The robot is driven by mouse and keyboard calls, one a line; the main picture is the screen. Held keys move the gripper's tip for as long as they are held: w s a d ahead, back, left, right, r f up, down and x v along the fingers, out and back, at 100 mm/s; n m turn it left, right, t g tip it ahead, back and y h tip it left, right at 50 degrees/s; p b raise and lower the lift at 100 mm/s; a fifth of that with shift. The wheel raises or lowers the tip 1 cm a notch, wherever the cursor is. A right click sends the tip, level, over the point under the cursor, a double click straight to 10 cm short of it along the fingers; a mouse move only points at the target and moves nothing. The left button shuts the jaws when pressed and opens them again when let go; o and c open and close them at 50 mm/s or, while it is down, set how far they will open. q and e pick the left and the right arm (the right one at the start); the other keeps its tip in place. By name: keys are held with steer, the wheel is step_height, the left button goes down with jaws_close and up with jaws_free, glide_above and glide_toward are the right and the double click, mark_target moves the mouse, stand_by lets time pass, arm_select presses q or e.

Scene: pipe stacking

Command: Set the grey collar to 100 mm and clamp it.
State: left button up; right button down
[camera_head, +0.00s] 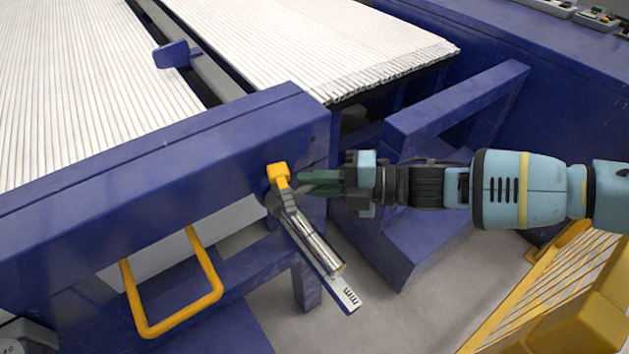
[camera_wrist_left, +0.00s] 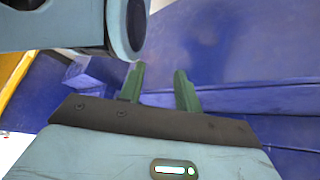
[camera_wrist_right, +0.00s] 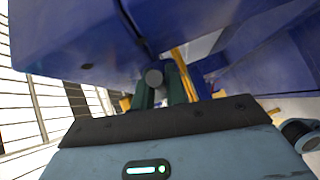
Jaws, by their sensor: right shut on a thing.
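The grey collar (camera_head: 273,201) sits at the upper end of the silver rod (camera_head: 316,244), against the blue beam. An orange clamp lever (camera_head: 279,176) stands on the collar. A scale strip (camera_head: 346,295) marked "mm" runs under the rod; its reading is too small to make out. My right gripper (camera_head: 302,183) reaches in from the right and is shut at the collar, beside the lever. In the right wrist view a round grey end (camera_wrist_right: 154,77) shows between my right fingers. My left gripper (camera_wrist_left: 160,85) is open and empty, seen only in its own wrist view.
The blue beam (camera_head: 150,165) runs behind the collar. A yellow hoop handle (camera_head: 178,325) hangs from its front at lower left. A blue angled support (camera_head: 440,120) stands behind my right arm. White pipes (camera_head: 300,40) lie beyond. A yellow frame (camera_head: 560,285) stands at lower right.

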steer(key=s+d+p, duration=0.1)
steer(key=s, duration=0.1)
steer(key=s+d+p, duration=0.1)
steer(key=p, duration=0.1)
steer(key=shift+s+d+r, duration=0.1)
steer(key=shift+s+d, duration=0.3)
steer(key=shift+s+d+p, duration=0.1)
steer(key=shift+s+p, duration=0.05)
steer(key=shift+p, duration=0.15)
steer(key=c, duration=1.4)
jaws_free()
steer(key=shift+c, duration=0.2)
steer(key=p, duration=0.4)
glide_toward(298, 201)
steer(key=d, duration=0.3)
steer(key=shift+s+d, duration=0.15)
steer(key=shift+d, duration=0.15)
